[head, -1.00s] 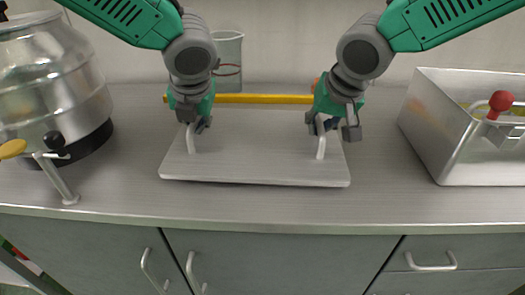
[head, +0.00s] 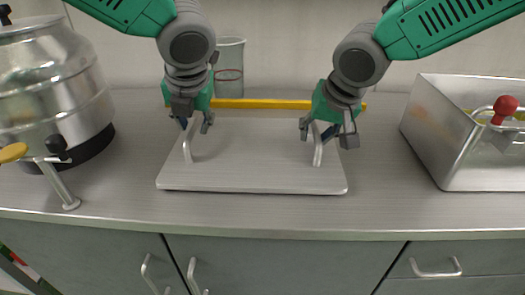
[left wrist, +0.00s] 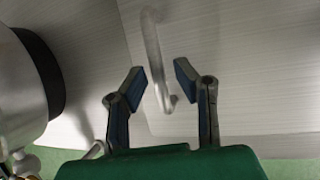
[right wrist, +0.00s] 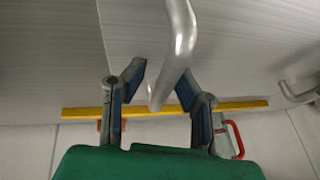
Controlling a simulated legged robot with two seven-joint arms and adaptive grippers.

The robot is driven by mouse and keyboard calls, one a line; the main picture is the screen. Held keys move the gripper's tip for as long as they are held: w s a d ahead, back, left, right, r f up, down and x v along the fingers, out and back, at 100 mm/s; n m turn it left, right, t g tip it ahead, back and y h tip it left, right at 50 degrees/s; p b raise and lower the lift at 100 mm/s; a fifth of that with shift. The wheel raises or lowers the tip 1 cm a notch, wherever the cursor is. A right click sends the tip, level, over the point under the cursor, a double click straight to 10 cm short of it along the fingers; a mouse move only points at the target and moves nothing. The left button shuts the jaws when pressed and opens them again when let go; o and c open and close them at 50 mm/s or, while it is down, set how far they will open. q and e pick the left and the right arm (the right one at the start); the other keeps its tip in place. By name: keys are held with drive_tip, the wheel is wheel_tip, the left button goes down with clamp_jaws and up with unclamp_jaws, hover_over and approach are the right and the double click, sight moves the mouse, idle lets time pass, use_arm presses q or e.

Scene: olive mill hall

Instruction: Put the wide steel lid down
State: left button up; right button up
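The wide steel lid (head: 250,165) lies flat on the steel counter, with an upright bar handle near each side. My left gripper (head: 193,124) is open at the left handle (head: 187,147). In the left wrist view the handle (left wrist: 154,50) runs between the spread fingertips (left wrist: 160,80), with gaps on both sides. My right gripper (head: 322,133) is open at the right handle (head: 317,152). In the right wrist view that handle (right wrist: 182,40) passes between the parted fingers (right wrist: 160,84). Neither gripper appears closed on its handle.
A large steel pot (head: 60,90) with a tap stands at the left. A steel bin (head: 435,150) with a red knob (head: 506,104) near it is at the right. A yellow bar (head: 265,104) and a glass beaker (head: 229,65) are behind the lid. The front counter strip (head: 260,213) is clear.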

drive_tip(key=shift+a, duration=0.3)
drive_tip(key=shift+s+d, duration=0.1)
drive_tip(key=shift+d, duration=0.1)
drive_tip(key=shift+d+r, duration=0.2)
drive_tip(key=shift+r, duration=0.1)
use_arm(q)
drive_tip(key=v, duration=0.8)
drive_tip(key=shift+r, duration=0.2)
use_arm(e)
drive_tip(key=v, duration=1.1)
drive_tip(key=shift+a, duration=0.2)
use_arm(q)
drive_tip(key=shift+s+a, duration=0.1)
use_arm(e)
drive_tip(key=shift+s+a+r, duration=0.1)
drive_tip(key=shift+r, duration=0.05)
